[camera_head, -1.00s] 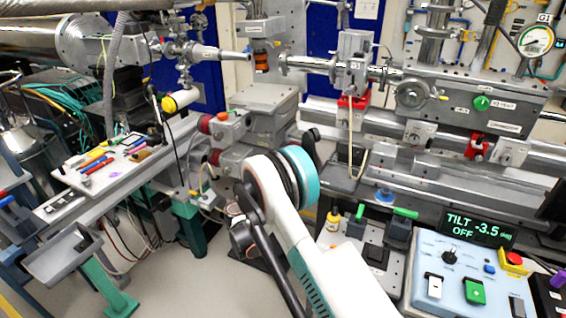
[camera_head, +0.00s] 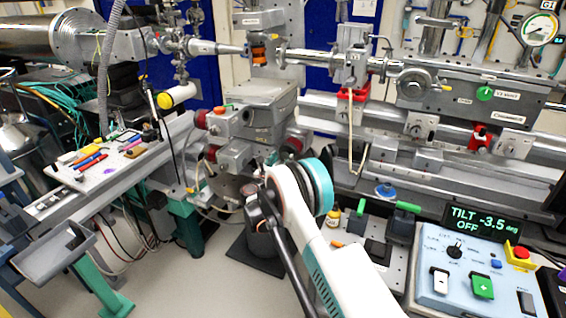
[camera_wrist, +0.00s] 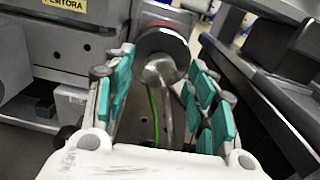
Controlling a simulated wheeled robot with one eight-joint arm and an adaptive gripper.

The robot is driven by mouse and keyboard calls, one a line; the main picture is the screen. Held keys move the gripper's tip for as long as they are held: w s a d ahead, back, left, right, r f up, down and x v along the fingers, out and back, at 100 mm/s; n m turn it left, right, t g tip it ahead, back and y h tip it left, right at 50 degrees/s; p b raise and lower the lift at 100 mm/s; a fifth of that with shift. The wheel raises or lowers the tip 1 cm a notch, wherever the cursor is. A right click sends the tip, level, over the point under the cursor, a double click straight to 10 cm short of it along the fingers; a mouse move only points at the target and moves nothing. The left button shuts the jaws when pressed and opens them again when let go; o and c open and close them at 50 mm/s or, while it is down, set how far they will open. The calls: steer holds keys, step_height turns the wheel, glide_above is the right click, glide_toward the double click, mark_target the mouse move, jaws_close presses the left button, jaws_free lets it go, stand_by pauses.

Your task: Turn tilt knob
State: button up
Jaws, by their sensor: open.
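In the wrist view a round, dark-faced knob with a red ring (camera_wrist: 163,42) and a rounded metal piece below it show between and beyond my fingers. I cannot tell for sure that it is the tilt knob. My gripper (camera_wrist: 162,70) is open, with teal pads on both sides and nothing held between them. In the head view, my arm hides the gripper. The grey stage with red-ended knobs (camera_head: 235,122) stands left of and behind my arm. A display (camera_head: 483,225) reads TILT -3.5 deg, OFF.
A blue-white control panel (camera_head: 440,291) with a black dial and green button stands at the lower right. A rail bench (camera_head: 450,165) runs along the right. A tool shelf (camera_head: 100,172) is at the left. Floor (camera_head: 200,285) is clear in front.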

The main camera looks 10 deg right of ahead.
steer(key=shift+x, duration=0.95)
steer(key=c, duration=1.1)
